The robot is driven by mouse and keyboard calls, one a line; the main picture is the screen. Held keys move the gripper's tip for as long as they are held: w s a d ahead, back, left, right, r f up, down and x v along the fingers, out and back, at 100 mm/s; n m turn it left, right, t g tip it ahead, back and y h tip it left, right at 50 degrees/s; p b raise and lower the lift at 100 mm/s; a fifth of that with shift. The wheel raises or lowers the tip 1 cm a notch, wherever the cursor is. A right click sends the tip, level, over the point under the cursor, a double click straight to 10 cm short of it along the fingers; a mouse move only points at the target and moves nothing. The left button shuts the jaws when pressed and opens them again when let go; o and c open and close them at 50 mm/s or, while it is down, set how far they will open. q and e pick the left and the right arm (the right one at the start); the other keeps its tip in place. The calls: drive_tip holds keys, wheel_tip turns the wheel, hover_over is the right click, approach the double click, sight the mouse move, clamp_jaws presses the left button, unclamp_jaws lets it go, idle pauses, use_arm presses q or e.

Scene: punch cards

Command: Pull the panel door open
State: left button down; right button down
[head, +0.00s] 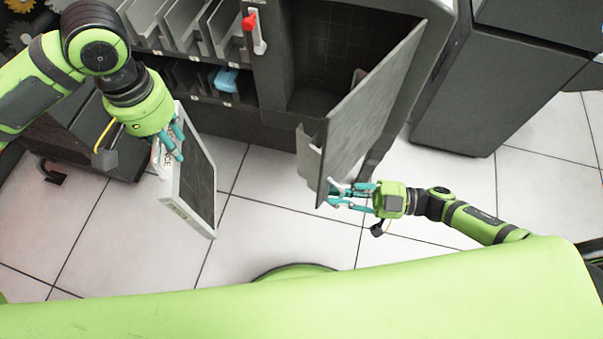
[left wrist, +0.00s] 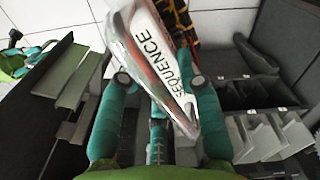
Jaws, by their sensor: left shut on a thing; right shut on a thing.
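The grey panel door (head: 372,108) stands swung out from the dark cabinet, and its inside (head: 318,60) shows. My right gripper (head: 345,192) is shut at the door's near lower edge, on a pale part that looks like its handle; the fingers partly hide it. My left gripper (head: 174,145) is shut on a white-edged, dark-faced flat case (head: 203,180) and holds it tilted in front of the cabinet, left of the door. In the left wrist view the case (left wrist: 150,50) reads "SEQUENCE" and lies between the fingers.
Slotted racks (head: 195,30) fill the cabinet's left part. A red-knobbed lever (head: 250,22) and a light blue piece (head: 226,80) are there. A dark cabinet (head: 480,80) stands right of the door. The tiled floor (head: 265,215) between my grippers is clear.

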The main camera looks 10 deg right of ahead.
drive_tip(key=s+d+n+g+b, duration=0.2)
drive_tip(key=d+g+b, duration=0.1)
drive_tip(key=d, duration=0.3)
drive_tip(key=s+d+n+g+b, duration=0.2)
drive_tip(key=s+d+g+b, duration=0.1)
drive_tip(key=d, duration=0.4)
drive_tip(key=shift+s+r+n+g, duration=0.15)
drive_tip(key=shift+s+n+g, duration=0.1)
drive_tip(key=shift+n+g, duration=0.25)
drive_tip(key=c, duration=1.4)
unclamp_jaws()
drive_tip(key=shift+d, duration=0.1)
drive_tip(key=shift+w+d, duration=0.2)
drive_tip(key=shift+d, duration=1.05)
drive_tip(key=shift+w+d, duration=0.25)
drive_tip(key=shift+d, duration=1)
drive_tip(key=shift+w+d, duration=0.2)
drive_tip(key=shift+d, duration=1.05)
